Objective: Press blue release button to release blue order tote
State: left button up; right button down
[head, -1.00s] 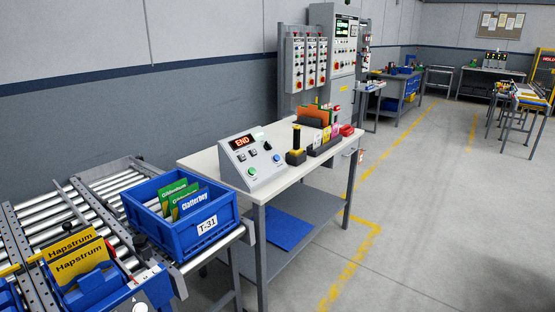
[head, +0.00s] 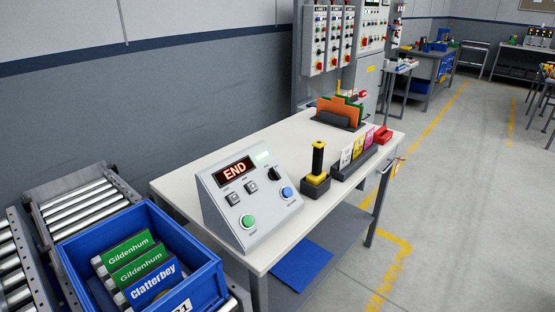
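The blue release button (head: 287,192) is a round blue knob at the lower right of the grey control box (head: 240,205), which stands on the white-topped table. A green button (head: 248,221) sits to its left, and a red display above reads END. The blue order tote (head: 210,284) is on the roller conveyor at the lower left, close to the table. It holds green boxes marked Gildenhum (head: 128,251) and a blue and white one marked Clatterbey (head: 152,284). Its label is partly cut off by the frame. Neither gripper is in view.
The table (head: 330,143) also carries a black and yellow handheld device, a card rack (head: 362,160), a folder holder and a red bin. A lower shelf holds a blue sheet (head: 301,264). Open floor (head: 460,200) lies to the right. Control cabinets stand behind.

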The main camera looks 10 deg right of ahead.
aim_at(287, 192)
jog(key=i+l, duration=0.15)
jog(key=i, duration=0.25)
jog(key=i+l+u, duration=0.1)
jog(key=i, duration=0.3)
